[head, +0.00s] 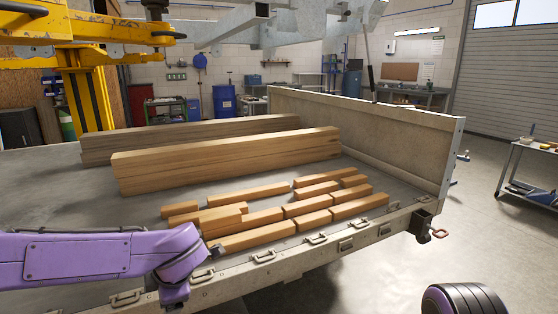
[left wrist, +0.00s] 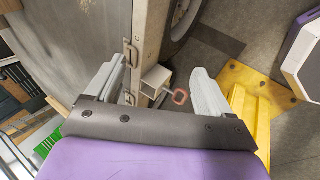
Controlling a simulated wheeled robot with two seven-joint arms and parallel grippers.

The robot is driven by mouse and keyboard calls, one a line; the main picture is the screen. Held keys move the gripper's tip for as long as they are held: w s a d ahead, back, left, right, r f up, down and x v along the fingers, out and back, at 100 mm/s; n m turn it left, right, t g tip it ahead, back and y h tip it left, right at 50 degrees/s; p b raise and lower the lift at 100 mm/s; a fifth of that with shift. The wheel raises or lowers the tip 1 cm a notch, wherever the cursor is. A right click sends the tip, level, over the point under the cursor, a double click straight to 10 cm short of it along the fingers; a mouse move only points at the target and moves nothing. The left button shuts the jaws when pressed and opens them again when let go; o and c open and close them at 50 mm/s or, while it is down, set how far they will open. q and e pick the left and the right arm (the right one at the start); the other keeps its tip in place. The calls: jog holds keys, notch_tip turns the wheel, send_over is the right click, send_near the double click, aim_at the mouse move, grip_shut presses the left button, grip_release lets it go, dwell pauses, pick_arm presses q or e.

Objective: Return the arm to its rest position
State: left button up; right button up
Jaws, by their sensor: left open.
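My left arm (head: 85,258) is purple and comes in from the left in the head view, across the near edge of the trailer bed. It bends down at a joint near the bed's near edge; its gripper cannot be made out there. In the left wrist view my left gripper (left wrist: 157,90) has its two pale fingers wide apart, with nothing held between them. The trailer's side rail (left wrist: 148,50) and a red ring (left wrist: 181,97) show beyond the fingers; I cannot tell how far away they are. My right gripper is not in view.
Short wooden blocks (head: 265,240) lie in rows on the trailer bed (head: 45,180), behind its near rail (head: 290,262). Long beams (head: 225,160) lie behind them. A raised end board (head: 375,130) closes the right end. Open floor (head: 480,220) lies to the right.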

pick_arm(q)
jog(key=s+a+f+m+t+p, duration=0.15)
jog(key=s+f+m, duration=0.3)
jog(key=f, duration=0.55)
jog(key=s+f+m+t+p, duration=0.2)
jog(key=s+f+m+p, duration=0.15)
jog(key=f+m, duration=0.45)
jog(key=s+a+f+m+g, duration=0.1)
jog(key=s+a+f, duration=0.1)
jog(key=s, duration=0.5)
jog(key=s+a+f+m+g+p, duration=0.1)
jog(key=s+f+m+g, duration=0.1)
jog(key=s+f, duration=0.2)
jog(key=s+a+f+m+g+h+p, duration=0.1)
jog(key=s+a+f, duration=0.1)
jog(key=s, duration=0.7)
jog(key=shift+s+a+f, duration=0.3)
jog(key=shift+s+f, duration=0.1)
jog(key=shift+f, duration=0.2)
